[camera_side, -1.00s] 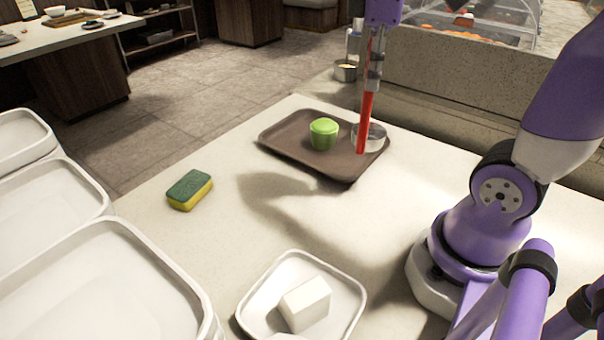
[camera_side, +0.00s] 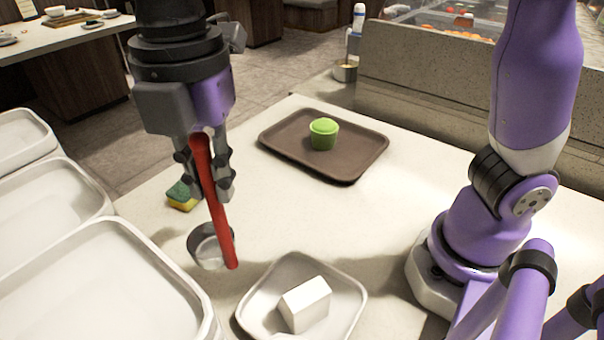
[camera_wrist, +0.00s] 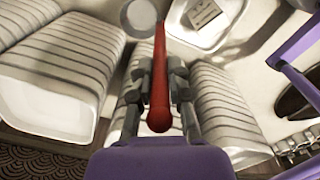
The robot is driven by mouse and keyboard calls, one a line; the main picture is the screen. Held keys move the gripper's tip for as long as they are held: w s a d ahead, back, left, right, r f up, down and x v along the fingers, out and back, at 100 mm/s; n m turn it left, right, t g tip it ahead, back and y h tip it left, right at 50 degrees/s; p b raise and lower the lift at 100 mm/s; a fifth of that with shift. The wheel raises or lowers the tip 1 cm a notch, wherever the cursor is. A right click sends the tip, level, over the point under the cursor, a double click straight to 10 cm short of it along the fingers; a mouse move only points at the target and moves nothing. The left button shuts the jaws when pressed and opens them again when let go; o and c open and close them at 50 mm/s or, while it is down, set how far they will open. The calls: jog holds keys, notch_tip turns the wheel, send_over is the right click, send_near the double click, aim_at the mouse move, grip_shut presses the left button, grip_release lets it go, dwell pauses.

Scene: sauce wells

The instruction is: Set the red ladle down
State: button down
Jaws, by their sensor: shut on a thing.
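My gripper (camera_side: 207,178) is shut on the handle of the red ladle (camera_side: 219,222). The ladle hangs with its round metal cup (camera_side: 203,248) low over the front left of the counter, left of the white dish. I cannot tell whether the cup touches the counter. In the wrist view the red ladle (camera_wrist: 160,85) runs between the fingers (camera_wrist: 160,88), its cup (camera_wrist: 139,17) at the far end near the white dish.
A white dish (camera_side: 350,292) holds a white block (camera_side: 306,303). A brown tray (camera_side: 345,170) holds a green cup (camera_side: 324,133). A green and yellow sponge (camera_side: 181,196) lies partly behind my gripper. White trays (camera_side: 90,290) stand at left. The middle counter is clear.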

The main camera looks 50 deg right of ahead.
aim_at(211, 244)
jog(key=w+d+f, duration=0.3)
jog(key=w+f, duration=0.3)
jog(key=f, duration=0.2)
jog(key=shift+d, duration=0.25)
jog(key=shift+w+f, duration=0.1)
jog(key=shift+f, duration=0.2)
jog(key=c, duration=0.9)
grip_release()
jog(key=shift+o, duration=0.2)
jog(key=shift+r, duration=0.1)
